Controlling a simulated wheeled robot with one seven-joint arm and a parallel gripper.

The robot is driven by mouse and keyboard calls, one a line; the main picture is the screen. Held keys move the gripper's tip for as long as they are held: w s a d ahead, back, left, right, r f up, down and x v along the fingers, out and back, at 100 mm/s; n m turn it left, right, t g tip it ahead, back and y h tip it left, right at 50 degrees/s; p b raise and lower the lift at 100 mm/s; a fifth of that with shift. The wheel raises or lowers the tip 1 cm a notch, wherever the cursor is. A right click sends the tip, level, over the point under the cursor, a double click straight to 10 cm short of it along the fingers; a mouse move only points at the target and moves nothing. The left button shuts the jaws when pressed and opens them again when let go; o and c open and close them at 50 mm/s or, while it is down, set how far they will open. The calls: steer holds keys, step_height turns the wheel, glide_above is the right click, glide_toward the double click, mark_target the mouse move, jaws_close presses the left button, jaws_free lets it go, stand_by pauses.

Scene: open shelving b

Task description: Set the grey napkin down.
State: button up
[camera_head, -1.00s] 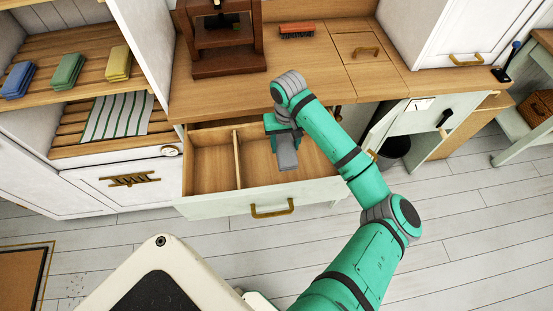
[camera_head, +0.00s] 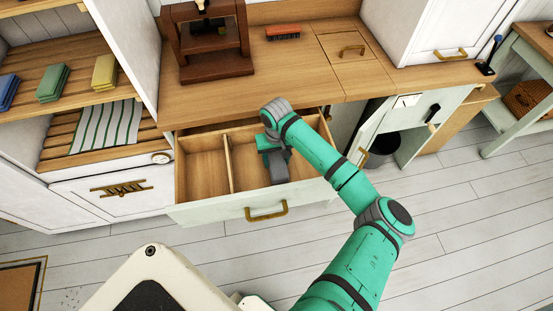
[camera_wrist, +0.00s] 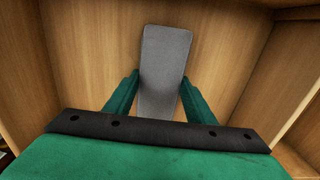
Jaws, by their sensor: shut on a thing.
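The grey napkin (camera_head: 279,173) is a folded strip held in my gripper (camera_head: 275,153), inside the right compartment of the open drawer (camera_head: 202,217). In the wrist view the napkin (camera_wrist: 166,50) lies lengthwise between the two green fingers of my gripper (camera_wrist: 159,92), which are shut on it. Its far end sticks out beyond the fingers over the bare wooden drawer bottom. I cannot tell whether it touches the bottom. In the head view my arm hides part of the compartment's right side.
A wooden divider (camera_head: 228,163) splits the drawer; the left compartment (camera_head: 203,172) is empty. The drawer walls stand close around my gripper. The counter (camera_head: 285,80) above holds a brown wooden press (camera_head: 215,71) and a red brush (camera_head: 283,32). Folded cloths lie on the left shelf (camera_head: 75,55).

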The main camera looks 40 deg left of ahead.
mark_target(276, 160)
steer(key=shift+f, duration=0.1)
steer(key=o, duration=1.1)
steer(key=shift+w, duration=0.1)
steer(key=shift+o, duration=0.4)
steer(key=shift+s+a, duration=0.1)
steer(key=shift+s, duration=0.1)
step_height(276, 160, up, 12)
